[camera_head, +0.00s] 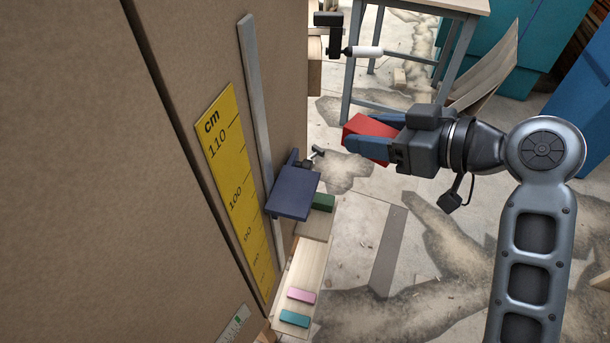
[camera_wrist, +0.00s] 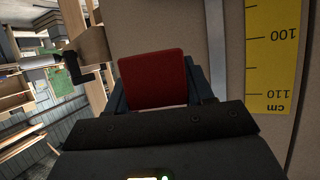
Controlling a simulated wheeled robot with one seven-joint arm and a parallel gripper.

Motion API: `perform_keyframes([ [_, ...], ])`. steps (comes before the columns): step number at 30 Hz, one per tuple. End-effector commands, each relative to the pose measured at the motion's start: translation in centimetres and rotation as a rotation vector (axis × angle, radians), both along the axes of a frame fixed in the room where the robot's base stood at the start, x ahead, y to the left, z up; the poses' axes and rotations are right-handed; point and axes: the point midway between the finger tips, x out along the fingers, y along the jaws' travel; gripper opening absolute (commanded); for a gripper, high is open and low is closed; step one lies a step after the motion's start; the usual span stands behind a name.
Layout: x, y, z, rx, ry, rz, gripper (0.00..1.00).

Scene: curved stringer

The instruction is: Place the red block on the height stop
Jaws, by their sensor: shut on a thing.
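The red block (camera_head: 370,136) is held between the fingers of my gripper (camera_head: 372,140), which is shut on it in mid-air. It also shows in the wrist view (camera_wrist: 153,79), with a blue finger on each side. The height stop, a dark blue plate (camera_head: 293,194), sticks out from a vertical metal rail (camera_head: 256,110) on the brown panel. In the head view the block is apart from the plate, above it and to the right. The plate's top is bare. I cannot make out the plate in the wrist view.
A yellow cm scale (camera_head: 236,190) is on the panel beside the rail. Below the stop, a wooden shelf (camera_head: 305,268) carries green (camera_head: 323,202), pink (camera_head: 301,295) and teal (camera_head: 295,318) blocks. A clamp with a white handle (camera_head: 366,52) juts out at the top. A bench (camera_head: 440,5) stands behind.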

Motion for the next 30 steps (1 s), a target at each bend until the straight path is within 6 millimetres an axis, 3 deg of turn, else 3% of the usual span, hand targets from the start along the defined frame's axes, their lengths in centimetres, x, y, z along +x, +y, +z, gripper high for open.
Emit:
perform_keyframes([
  [6, -1.1, 4.7, -2.8, -0.002, 0.005, 0.004, 0.21],
  [12, -1.7, 7.9, -4.8, 0.000, 0.003, 0.001, 0.21],
  [20, -1.9, 8.9, -6.0, 0.000, 0.001, -0.003, 0.21],
  [27, -1.9, 8.9, -9.1, 0.000, 0.003, -0.002, 0.21],
  [30, -1.9, 8.9, -9.5, 0.001, 0.001, -0.003, 0.21],
])
